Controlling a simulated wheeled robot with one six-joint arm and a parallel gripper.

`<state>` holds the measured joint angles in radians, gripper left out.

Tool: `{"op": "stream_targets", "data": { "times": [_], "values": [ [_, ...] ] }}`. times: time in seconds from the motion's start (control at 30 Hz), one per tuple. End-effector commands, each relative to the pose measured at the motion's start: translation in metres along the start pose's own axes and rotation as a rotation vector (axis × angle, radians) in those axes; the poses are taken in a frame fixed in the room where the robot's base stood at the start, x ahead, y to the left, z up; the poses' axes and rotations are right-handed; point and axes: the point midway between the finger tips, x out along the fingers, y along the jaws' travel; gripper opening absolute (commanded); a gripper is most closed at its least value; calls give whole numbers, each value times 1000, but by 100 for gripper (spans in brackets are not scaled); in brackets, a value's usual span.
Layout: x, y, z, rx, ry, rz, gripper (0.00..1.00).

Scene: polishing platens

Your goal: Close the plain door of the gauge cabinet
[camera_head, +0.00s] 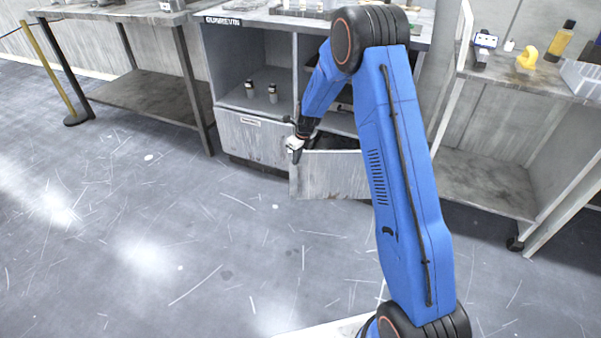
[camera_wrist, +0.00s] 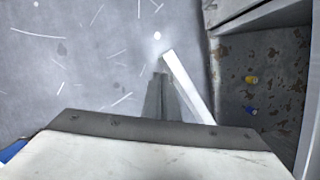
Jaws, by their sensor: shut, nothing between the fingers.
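The gauge cabinet (camera_head: 297,75) stands at the top centre of the head view. Its plain door (camera_head: 332,176), a grey panel without a label, stands open and juts out over the floor. Its right end is hidden behind my arm. In the wrist view the door shows as a pale narrow strip (camera_wrist: 186,84). My gripper (camera_head: 294,150) is shut and empty at the door's left free end. In the wrist view the fingers (camera_wrist: 160,78) are just left of the strip; I cannot tell whether they touch it.
A labelled front (camera_head: 250,138) beside the opening is closed. Small bottles (camera_head: 272,92) stand on the cabinet shelf. A yellow item (camera_wrist: 251,79) and a blue item (camera_wrist: 250,111) lie inside. A cart (camera_head: 490,180) is at right, a table (camera_head: 150,100) at left. The front floor is clear.

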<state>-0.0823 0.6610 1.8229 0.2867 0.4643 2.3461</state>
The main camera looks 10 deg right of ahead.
Motion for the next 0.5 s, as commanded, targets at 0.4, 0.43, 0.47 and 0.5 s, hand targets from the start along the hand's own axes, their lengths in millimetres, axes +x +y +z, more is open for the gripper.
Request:
{"op": "stream_targets", "data": {
  "times": [0.4, 0.43, 0.47, 0.5],
  "values": [
    [16, -81, 62, 1, 0, 0, 0],
    [17, -85, 64, 2, 0, 0, 0],
    [17, -89, 66, 2, -1, -1, 0],
    [17, -94, 68, 2, -1, -1, 0]
  ]
}}
